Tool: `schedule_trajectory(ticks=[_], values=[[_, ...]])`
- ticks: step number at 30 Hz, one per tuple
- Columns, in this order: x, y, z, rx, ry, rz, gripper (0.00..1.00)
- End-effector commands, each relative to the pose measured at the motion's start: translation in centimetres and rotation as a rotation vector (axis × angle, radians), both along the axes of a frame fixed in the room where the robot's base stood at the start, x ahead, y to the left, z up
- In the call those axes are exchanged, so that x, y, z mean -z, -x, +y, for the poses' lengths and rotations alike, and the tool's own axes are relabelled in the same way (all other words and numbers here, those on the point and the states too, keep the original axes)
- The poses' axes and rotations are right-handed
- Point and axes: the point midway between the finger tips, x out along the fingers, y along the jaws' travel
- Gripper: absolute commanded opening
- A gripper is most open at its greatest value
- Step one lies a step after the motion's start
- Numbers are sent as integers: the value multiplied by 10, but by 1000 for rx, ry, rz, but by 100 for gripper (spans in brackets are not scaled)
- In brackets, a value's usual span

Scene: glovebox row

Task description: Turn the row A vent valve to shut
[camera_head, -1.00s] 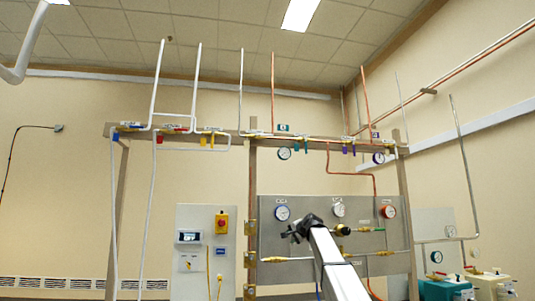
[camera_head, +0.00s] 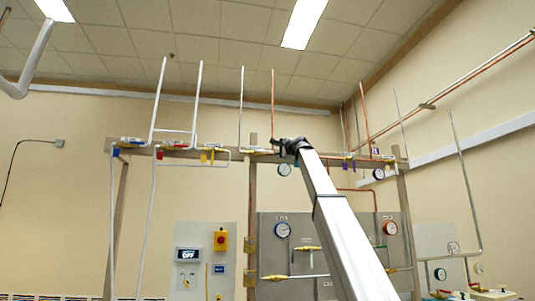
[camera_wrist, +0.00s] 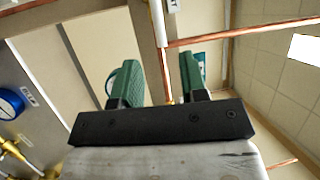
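My gripper (camera_head: 290,146) is raised to the overhead rail, in front of the spot right of the middle post. In the wrist view my gripper (camera_wrist: 160,72) has its two green fingers apart, with a gap between them. A thin copper pipe end with a brassy piece (camera_wrist: 168,92) shows in that gap, seemingly behind the fingers. A teal patch (camera_wrist: 203,52) shows beside the right finger; I cannot tell whether it is a tag or a handle. Row labels are unreadable, so I cannot tell which is the row A vent valve; my gripper hides part of the rail.
The overhead rail (camera_head: 228,152) carries blue (camera_head: 116,152), red (camera_head: 159,154), yellow (camera_head: 203,157) and purple (camera_head: 345,164) handles. Vertical pipes rise above it. A steel panel (camera_head: 265,240) with gauges (camera_head: 282,230) stands below. A copper pipe (camera_wrist: 240,32) crosses the wrist view.

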Motion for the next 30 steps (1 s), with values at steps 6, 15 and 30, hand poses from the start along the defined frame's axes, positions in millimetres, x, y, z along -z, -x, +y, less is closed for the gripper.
schedule_trajectory(ticks=[6, 15, 30], values=[[-4, -19, 14, 0, 1, 2, 40], [-14, -60, 46, -1, 2, 1, 40], [-17, -81, 64, 1, 3, 0, 40]])
